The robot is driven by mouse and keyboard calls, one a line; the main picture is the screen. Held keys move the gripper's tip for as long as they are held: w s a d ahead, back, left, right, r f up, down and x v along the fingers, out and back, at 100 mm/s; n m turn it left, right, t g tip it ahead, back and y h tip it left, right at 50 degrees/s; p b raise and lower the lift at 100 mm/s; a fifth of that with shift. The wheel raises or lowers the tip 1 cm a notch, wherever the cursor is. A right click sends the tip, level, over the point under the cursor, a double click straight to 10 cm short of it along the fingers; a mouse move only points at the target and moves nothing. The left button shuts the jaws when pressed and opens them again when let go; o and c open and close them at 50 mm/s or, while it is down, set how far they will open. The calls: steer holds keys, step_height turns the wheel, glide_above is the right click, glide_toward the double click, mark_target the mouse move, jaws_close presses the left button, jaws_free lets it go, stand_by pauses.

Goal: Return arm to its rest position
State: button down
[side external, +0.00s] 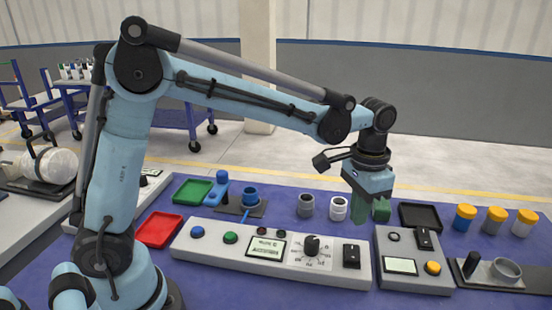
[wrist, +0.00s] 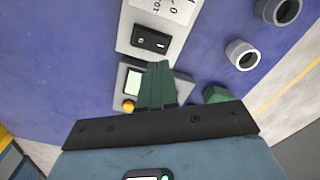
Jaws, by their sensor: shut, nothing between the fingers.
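My gripper (side external: 360,208) hangs from the light blue arm over the right middle of the blue table, with its green fingers pointing down. In the wrist view the green fingers (wrist: 158,84) are together, with nothing between them. A grey pipe (side external: 306,206) and a white pipe (side external: 338,208) stand to the left of the fingers. A blue pipe (side external: 250,196) stands farther left on a dark plate.
A long control panel (side external: 270,253) and a smaller panel (side external: 413,262) lie in front of the gripper. Green (side external: 193,192), red (side external: 159,230) and black (side external: 420,217) trays lie around them. Several orange-topped containers (side external: 465,217) stand at right. The air above the table is mostly clear.

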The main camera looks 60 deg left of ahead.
steer(key=s+a+r+n+t, duration=0.2)
steer(key=s+a+t, duration=0.5)
steer(key=s, duration=0.6)
steer(key=a+n, duration=0.1)
steer(key=a, duration=0.1)
steer(key=shift+a+r, duration=0.15)
steer(key=shift+a, duration=0.25)
stand_by(0.5)
